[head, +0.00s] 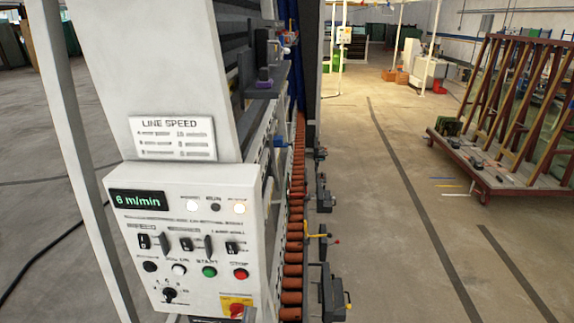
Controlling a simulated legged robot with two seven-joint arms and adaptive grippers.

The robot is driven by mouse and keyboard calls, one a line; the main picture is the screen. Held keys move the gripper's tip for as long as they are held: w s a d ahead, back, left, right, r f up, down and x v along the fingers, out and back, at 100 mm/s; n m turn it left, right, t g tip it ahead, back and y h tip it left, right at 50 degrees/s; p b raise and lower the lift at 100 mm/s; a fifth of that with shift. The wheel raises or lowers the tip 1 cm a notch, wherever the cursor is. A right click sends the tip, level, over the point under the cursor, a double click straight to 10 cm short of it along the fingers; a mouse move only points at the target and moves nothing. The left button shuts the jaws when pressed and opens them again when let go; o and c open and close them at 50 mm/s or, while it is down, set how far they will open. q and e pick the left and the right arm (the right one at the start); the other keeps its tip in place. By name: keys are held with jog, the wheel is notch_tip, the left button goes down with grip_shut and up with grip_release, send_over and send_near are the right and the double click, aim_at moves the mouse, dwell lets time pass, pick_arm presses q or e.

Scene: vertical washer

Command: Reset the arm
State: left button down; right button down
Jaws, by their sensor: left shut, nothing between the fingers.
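The vertical washer's white control panel (195,240) faces me at the left centre. Its green display (138,201) reads "6 m/min". It carries switches, a green start button (209,272), a red button (241,274) and a black rotary knob (169,294). A red emergency knob (237,310) sits on yellow at its lower right. Only a dark sliver of my left gripper (208,319) seems to show below the panel at the bottom edge. It is shut and empty, apart from the panel's controls. My right gripper is not in view.
A line speed plate (174,138) is above the panel. Orange-brown rollers (294,240) run back along the washer, with dark brackets and levers (318,236) beside them. A wheeled rack (510,150) stands at the right. A black cable (50,245) lies at the left.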

pick_arm(q)
jog(key=s+f+m+g+h, duration=0.1)
jog(key=s+f+m+g, duration=0.2)
jog(key=f, duration=0.4)
jog(key=s+f+m+g, duration=0.2)
jog(key=f+m+g, duration=0.1)
jog(key=f+g, duration=0.25)
jog(key=s+f+m+g+h, duration=0.1)
jog(key=s+f+m+g, duration=0.2)
jog(key=f, duration=0.4)
jog(key=s+a+f+g+y, duration=0.3)
jog(key=s+a+f+g, duration=0.2)
jog(key=s, duration=0.3)
jog(key=s+a+f+g+y, duration=0.3)
jog(key=s+a+f+g, duration=0.2)
jog(key=s+a+f, duration=0.15)
notch_tip(320, 180, down, 25)
jog(key=s+b, duration=0.1)
jog(key=s, duration=0.1)
jog(key=s+a+f+g+b, duration=0.1)
jog(key=s+a+f+g, duration=0.1)
jog(key=s+f, duration=1.6)
jog(key=shift+s+a+f, duration=0.2)
jog(key=shift+s+f, duration=0.05)
jog(key=shift+f, duration=0.25)
